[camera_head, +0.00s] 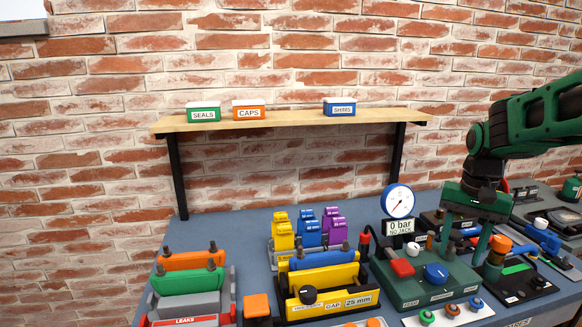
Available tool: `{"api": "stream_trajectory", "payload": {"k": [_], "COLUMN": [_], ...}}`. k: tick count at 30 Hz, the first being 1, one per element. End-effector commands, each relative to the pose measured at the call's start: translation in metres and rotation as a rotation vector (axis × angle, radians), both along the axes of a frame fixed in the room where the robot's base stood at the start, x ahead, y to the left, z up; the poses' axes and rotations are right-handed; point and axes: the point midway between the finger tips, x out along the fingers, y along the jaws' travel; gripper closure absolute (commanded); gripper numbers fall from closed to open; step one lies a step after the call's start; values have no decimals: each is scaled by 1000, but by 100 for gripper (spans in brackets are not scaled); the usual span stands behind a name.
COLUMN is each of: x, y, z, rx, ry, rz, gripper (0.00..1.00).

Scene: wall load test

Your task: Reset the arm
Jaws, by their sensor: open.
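My green arm (530,125) reaches in from the right edge in the head view. My gripper (461,255) points down with its two green fingers apart. It hangs over or in front of the green test unit (430,290) at the right of the bench; the exact height is hard to tell. Nothing shows between the fingers. An orange-topped cylinder (498,245) stands just right of the right finger, and I cannot tell if they touch.
A wall shelf (290,122) holds SEALS (203,112), CAPS (249,111) and SHIMS (340,108) boxes. On the blue bench (245,250) stand a round gauge (398,201), a yellow fixture (330,283) and a LEAKS rack (190,290). The right side is crowded; the wall above the shelf is clear.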

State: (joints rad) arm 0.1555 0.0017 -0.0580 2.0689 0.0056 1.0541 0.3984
Motion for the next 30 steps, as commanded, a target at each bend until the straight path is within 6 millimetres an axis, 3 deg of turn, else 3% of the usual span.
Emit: {"api": "stream_trajectory", "payload": {"k": [11,14,21,24,30], "x": [-71,-100,-195,-224,-251], "y": [-11,-16,-24,-23,-23], "z": [3,2,-15,-24,-34], "rx": [-11,-12,-1,7,16], "ry": [3,5,6,6,8], "rz": [21,24,41,51,60], "gripper": [54,54,54,54,54]}}
